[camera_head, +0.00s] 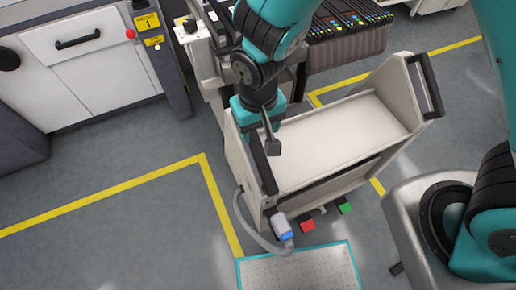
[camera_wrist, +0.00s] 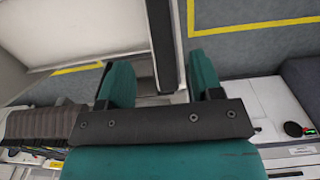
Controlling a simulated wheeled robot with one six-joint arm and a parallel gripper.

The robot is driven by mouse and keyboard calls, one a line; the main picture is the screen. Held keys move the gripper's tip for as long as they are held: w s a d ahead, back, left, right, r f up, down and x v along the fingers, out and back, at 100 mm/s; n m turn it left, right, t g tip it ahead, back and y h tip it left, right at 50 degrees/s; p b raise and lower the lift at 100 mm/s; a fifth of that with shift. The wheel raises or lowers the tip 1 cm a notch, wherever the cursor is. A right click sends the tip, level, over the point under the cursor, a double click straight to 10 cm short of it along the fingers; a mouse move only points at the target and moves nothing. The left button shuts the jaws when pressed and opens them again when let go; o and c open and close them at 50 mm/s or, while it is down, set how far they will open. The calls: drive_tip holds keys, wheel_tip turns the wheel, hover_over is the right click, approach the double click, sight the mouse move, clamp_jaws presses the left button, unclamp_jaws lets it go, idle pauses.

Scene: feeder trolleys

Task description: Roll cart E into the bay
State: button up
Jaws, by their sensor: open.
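A cream cart (camera_head: 335,135) with a flat top shelf and black handles on both end panels stands in the middle of the head view; I see no letter on it. Its left handle (camera_head: 263,165) lies at my gripper (camera_head: 264,138). In the wrist view my gripper (camera_wrist: 162,78) is open, with one teal finger on each side of a dark handle bar (camera_wrist: 163,42). I cannot tell whether either finger touches it. Yellow floor lines (camera_head: 215,195) run left of the cart and behind it; the bay is not clearly identifiable.
A grey hose with a blue-and-grey plug (camera_head: 283,228) hangs at the cart's near left corner. Red (camera_head: 307,226) and green (camera_head: 345,207) pedals sit low on its near side. A white cabinet (camera_head: 95,60) and a feeder rack (camera_head: 345,45) stand behind. Floor at left is clear.

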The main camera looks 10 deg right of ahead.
sight(258, 151)
wheel_tip(258, 151, down, 10)
drive_tip(key=shift+f+p, duration=0.2)
drive_tip(key=shift+p, duration=0.1)
clamp_jaws()
